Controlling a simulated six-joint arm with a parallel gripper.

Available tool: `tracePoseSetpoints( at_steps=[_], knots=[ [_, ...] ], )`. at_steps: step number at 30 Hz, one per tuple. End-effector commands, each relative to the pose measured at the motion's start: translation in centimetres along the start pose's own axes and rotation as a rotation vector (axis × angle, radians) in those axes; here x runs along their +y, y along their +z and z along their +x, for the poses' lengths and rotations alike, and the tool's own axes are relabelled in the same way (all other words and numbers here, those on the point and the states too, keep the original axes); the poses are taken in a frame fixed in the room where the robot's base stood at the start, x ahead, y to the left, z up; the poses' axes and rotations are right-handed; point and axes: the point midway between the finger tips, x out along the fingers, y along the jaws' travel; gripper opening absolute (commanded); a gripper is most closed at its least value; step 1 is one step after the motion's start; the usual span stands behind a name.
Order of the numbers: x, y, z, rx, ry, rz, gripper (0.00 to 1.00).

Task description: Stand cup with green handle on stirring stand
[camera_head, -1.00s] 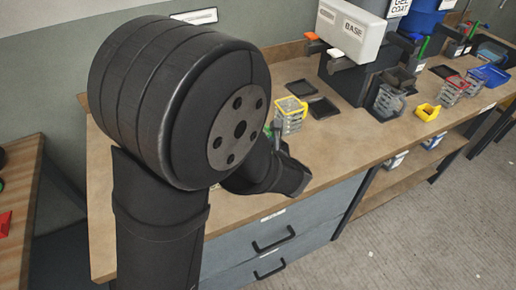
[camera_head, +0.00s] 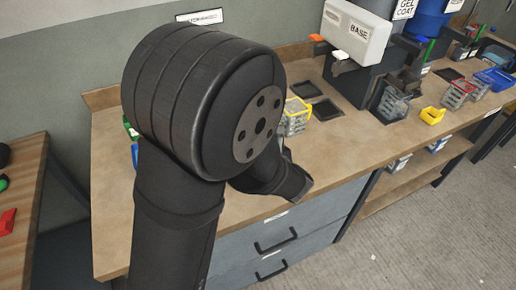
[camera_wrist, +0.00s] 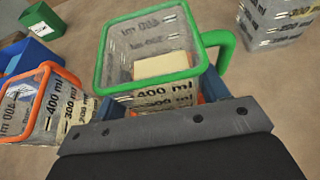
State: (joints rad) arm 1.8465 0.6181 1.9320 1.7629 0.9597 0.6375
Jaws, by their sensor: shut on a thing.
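The clear cup with green rim and handle (camera_wrist: 150,50) is in the middle of the wrist view, printed with ml marks. A pale block-like shape shows inside it or through its wall. My gripper (camera_wrist: 160,98) is shut on this cup, with blue-grey finger parts at both sides of its lower body. In the head view my arm hides the gripper and this cup. I cannot clearly identify the stirring stand; two flat black square pads, one behind (camera_head: 304,88) and one in front (camera_head: 326,109), lie on the bench.
A cup with an orange rim (camera_wrist: 45,103) stands close at the left in the wrist view, near a blue bin (camera_wrist: 30,62) and a green container (camera_wrist: 42,24). A yellow-rimmed cup (camera_head: 296,118) stands beside my arm. A white BASE container (camera_head: 355,32) stands behind the pads.

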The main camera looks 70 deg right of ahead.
Motion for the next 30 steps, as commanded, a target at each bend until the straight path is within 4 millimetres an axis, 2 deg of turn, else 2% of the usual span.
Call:
tracePoseSetpoints(
  at_steps=[9, 10, 13, 23, 26, 30],
  knots=[
    [0.0, -0.4, 0.2, -0.001, 0.000, 0.000, 0.30],
    [0.0, -0.4, 0.2, -0.001, 0.000, -0.001, 0.71],
    [0.0, -0.4, 0.2, -0.001, 0.000, -0.001, 0.91],
    [0.0, -0.4, -0.2, 0.000, -0.001, 0.000, 0.93],
    [-0.1, -0.4, -1.2, -0.001, -0.003, 0.000, 0.93],
    [-0.2, -0.4, -3.9, -0.001, -0.006, -0.001, 0.93]
  ],
)
